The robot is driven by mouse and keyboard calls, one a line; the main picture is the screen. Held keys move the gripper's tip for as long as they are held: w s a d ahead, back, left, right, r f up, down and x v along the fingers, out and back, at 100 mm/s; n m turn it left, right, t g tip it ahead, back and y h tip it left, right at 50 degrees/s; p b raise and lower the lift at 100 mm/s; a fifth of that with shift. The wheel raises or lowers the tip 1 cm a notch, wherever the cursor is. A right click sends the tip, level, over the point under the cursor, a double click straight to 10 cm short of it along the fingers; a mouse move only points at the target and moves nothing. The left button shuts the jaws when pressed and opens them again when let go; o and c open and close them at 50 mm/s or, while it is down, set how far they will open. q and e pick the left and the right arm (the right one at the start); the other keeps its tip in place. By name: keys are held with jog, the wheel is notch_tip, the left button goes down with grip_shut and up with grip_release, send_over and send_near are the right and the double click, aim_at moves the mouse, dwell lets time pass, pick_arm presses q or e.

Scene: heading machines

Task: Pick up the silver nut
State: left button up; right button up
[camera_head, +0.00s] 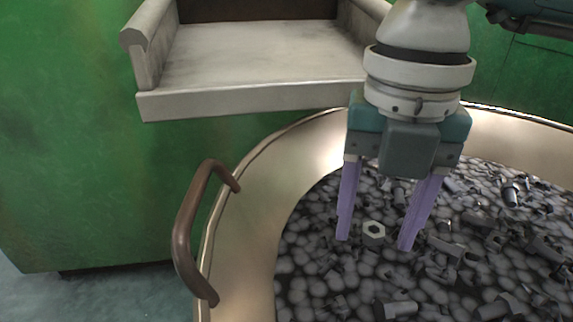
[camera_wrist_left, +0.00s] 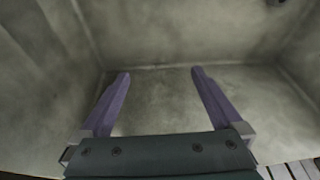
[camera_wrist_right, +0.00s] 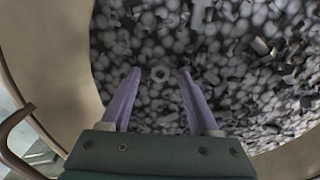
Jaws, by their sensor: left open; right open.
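The silver nut (camera_head: 373,229) is a small light grey hexagonal nut with a hole, lying on top of a heap of dark metal parts. My right gripper (camera_head: 377,245) is open above the heap, and the nut shows between its two purple fingers. In the right wrist view the nut (camera_wrist_right: 160,74) sits just beyond the fingertips, roughly centred between them. The right gripper is not touching it as far as I can see. My left gripper (camera_wrist_left: 158,72) is open and empty, facing a bare grey metal surface in the left wrist view.
The heap lies in a round metal bin (camera_head: 244,243) with a brown handle (camera_head: 185,232) on its left side. A green machine (camera_head: 80,150) with a light grey chute (camera_head: 255,60) stands behind. Several bolts and loose parts surround the nut.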

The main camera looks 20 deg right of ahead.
jog(key=shift+c, duration=0.4)
jog(key=c, duration=0.9)
grip_shut()
pick_arm(q)
jog(key=shift+r, duration=0.1)
pick_arm(e)
jog(key=shift+r, duration=0.15)
